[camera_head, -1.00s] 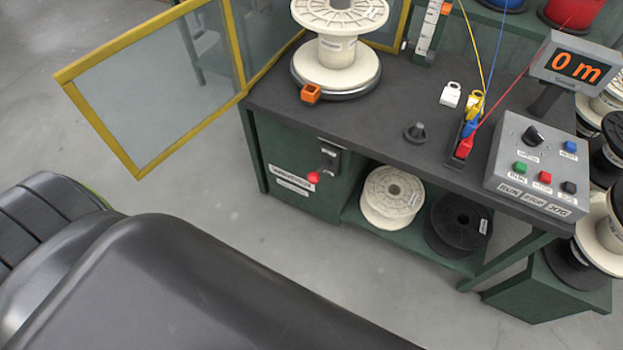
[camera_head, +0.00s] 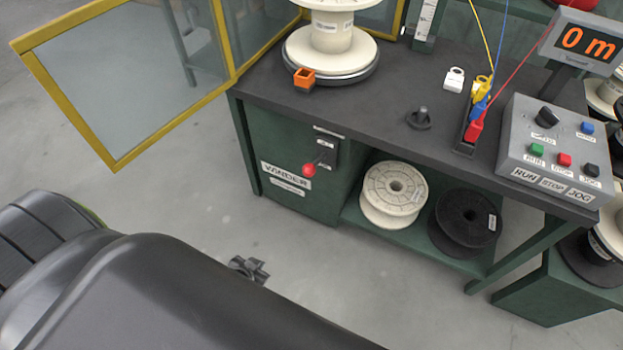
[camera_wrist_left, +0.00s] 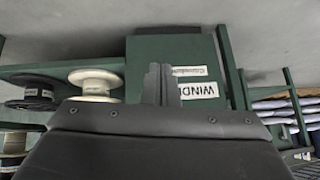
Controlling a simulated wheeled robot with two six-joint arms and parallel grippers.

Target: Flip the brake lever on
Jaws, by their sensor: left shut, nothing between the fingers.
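The brake lever, with a red knob (camera_head: 309,171) on a dark arm, sticks out from a black plate (camera_head: 325,152) on the green cabinet front (camera_head: 290,140). The knob points down and to the left. My left gripper (camera_head: 250,268) is shut and empty, low in front of the cabinet and apart from the lever, mostly hidden by my arm. In the left wrist view the shut fingers (camera_wrist_left: 163,82) point at the cabinet's WINDER label (camera_wrist_left: 198,90); the lever is not visible there. My right gripper is not in view.
A white spool (camera_head: 394,195) and a black spool (camera_head: 465,222) sit on the lower shelf right of the lever. The yellow-framed guard door (camera_head: 70,110) stands open at the left. A control box (camera_head: 557,150) sits on the bench top. The floor before the cabinet is clear.

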